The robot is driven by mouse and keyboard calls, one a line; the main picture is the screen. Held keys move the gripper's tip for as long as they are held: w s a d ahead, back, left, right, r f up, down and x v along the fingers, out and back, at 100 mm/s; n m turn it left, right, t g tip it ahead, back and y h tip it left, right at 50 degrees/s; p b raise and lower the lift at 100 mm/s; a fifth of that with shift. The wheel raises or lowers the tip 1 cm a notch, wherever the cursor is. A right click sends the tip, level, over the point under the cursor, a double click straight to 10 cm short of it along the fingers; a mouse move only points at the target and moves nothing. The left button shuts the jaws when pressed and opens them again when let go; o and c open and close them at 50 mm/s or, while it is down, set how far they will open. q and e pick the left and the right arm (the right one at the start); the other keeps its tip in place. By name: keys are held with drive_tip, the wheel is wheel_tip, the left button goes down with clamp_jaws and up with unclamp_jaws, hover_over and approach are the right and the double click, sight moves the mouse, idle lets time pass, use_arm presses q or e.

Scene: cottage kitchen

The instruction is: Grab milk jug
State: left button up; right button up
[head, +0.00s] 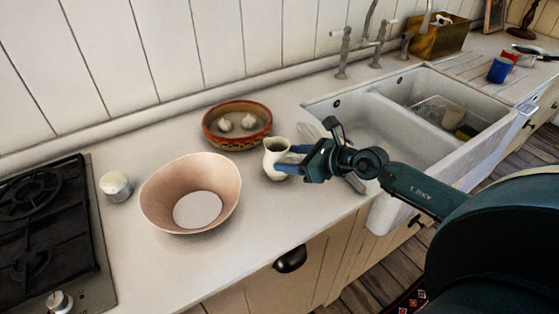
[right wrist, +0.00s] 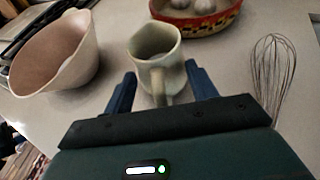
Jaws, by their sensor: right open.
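The milk jug (head: 274,160) is a small cream-coloured jug standing upright on the counter, between the pink bowl and the sink. In the right wrist view the jug (right wrist: 156,60) stands just ahead, its handle turned toward my gripper. My right gripper (head: 284,159) is at the jug's right side in the head view. In the right wrist view its blue fingers (right wrist: 162,88) are open, one on each side of the handle. I cannot tell whether they touch the jug. My left gripper is not in view.
A large pink bowl (head: 157,198) stands left of the jug. A patterned red bowl (head: 237,140) with garlic bulbs is behind it. A wire whisk (right wrist: 271,75) lies to the right. The double sink (head: 350,112) is right, the black hob (head: 45,225) far left.

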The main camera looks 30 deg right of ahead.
drive_tip(key=shift+c, duration=0.4)
clamp_jaws()
drive_tip(key=shift+r, duration=0.1)
idle(0.3)
